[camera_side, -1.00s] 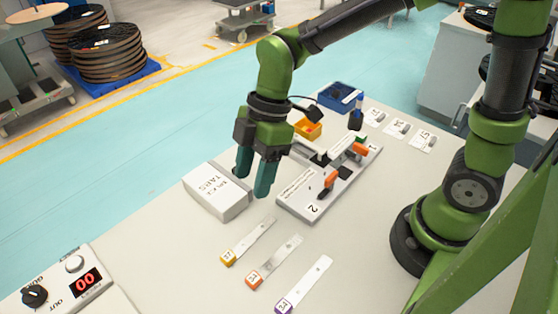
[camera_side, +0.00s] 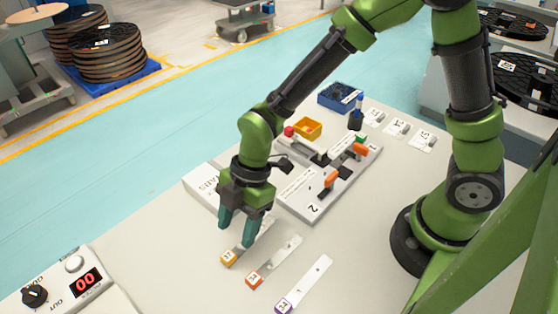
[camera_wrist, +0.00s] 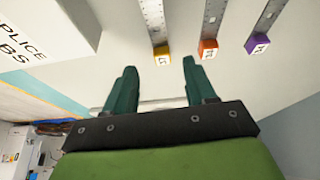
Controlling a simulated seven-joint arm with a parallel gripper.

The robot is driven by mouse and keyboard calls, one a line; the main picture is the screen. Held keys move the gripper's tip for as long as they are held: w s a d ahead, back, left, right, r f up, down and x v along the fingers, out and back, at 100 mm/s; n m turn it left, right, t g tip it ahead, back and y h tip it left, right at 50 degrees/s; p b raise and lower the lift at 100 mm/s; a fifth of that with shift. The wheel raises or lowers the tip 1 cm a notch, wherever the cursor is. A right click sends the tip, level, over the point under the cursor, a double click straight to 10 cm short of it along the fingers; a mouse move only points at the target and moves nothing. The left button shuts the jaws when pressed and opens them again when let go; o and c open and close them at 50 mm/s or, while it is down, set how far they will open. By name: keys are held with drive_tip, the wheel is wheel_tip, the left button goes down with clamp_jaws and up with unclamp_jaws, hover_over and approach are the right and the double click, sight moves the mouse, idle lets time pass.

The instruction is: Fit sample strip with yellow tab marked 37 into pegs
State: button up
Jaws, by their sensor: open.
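The sample strip with the yellow tab (camera_side: 229,258) lies flat on the table. Its metal strip is partly hidden behind my gripper in the side view. In the wrist view its yellow tab (camera_wrist: 162,56) shows just beyond and between my fingertips; the mark is too small to read surely. My gripper (camera_side: 234,244) is open and empty, with its green fingers low over the yellow-tab strip. The pegs' fixture, a grey plate (camera_side: 297,205) with orange clamps (camera_side: 331,180) and a label "2", lies behind and right of my gripper.
An orange-tab strip (camera_side: 254,279) and a purple-tab strip (camera_side: 284,306) lie to the right of the yellow one. A white splice tabs box (camera_side: 200,183) stands close behind my gripper. A yellow bin (camera_side: 308,128) and a blue bin (camera_side: 340,97) stand farther back.

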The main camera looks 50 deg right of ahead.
sight(232, 251)
drive_tip(key=x, duration=0.5)
drive_tip(key=shift+s, duration=0.1)
clamp_jaws()
